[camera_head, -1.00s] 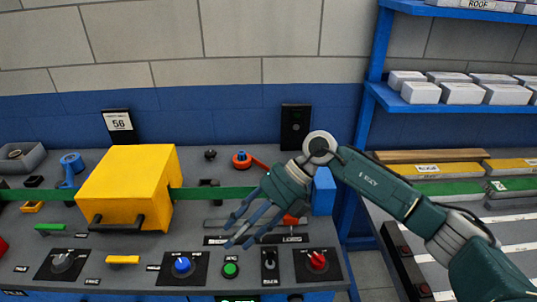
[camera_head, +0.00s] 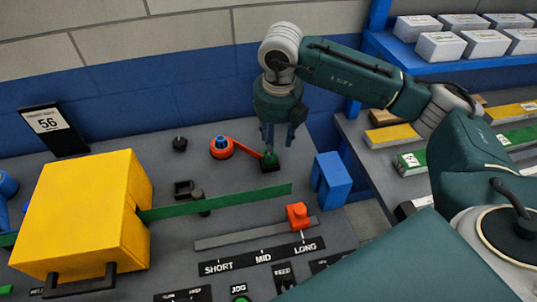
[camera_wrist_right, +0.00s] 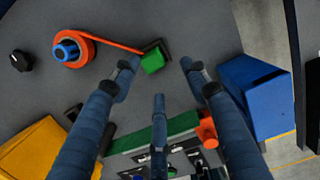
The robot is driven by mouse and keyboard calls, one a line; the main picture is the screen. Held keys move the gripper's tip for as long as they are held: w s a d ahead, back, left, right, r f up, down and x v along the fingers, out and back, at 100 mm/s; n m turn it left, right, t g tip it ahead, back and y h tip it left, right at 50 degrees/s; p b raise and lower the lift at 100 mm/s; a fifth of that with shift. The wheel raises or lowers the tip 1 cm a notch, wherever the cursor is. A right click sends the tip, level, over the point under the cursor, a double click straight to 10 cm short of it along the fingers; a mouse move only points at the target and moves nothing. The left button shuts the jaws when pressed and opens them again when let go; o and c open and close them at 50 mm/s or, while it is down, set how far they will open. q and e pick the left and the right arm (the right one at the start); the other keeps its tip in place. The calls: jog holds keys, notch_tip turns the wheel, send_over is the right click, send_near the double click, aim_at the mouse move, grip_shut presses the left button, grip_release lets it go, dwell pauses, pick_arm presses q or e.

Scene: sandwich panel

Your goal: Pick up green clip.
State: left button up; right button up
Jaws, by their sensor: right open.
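The green clip (camera_head: 270,158) is a small green block on a black base, at the free end of an orange strap, on the grey panel. It also shows in the right wrist view (camera_wrist_right: 153,63), just beyond my fingertips and nearer the left one. My right gripper (camera_head: 279,146) points down above and beside the clip, with its fingers spread open and nothing between them. In the head view its fingers partly cover the area around the clip. I cannot tell if a finger touches it. My left gripper is not in view.
The orange strap runs from a red-orange reel (camera_head: 221,147) with a blue centre. A blue block (camera_head: 331,179) stands to the right. A long green strip (camera_head: 230,203) comes out of the yellow box (camera_head: 85,210). An orange slider (camera_head: 298,214) sits above the SHORT, MID, LONG label.

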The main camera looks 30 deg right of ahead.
jog(key=f, duration=0.2)
jog(key=w+f+p, duration=0.1)
jog(key=f+p, duration=0.1)
jog(key=f, duration=0.1)
jog(key=shift+w+a+f, duration=0.25)
jog(key=shift+w+f, duration=0.1)
jog(key=shift+f, duration=0.3)
jog(key=shift+c, duration=1.1)
grip_shut()
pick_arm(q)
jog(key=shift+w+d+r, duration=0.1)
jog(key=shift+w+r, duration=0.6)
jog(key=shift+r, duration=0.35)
pick_arm(e)
jog(key=c, duration=0.9)
grip_release()
jog(key=shift+w, duration=0.1)
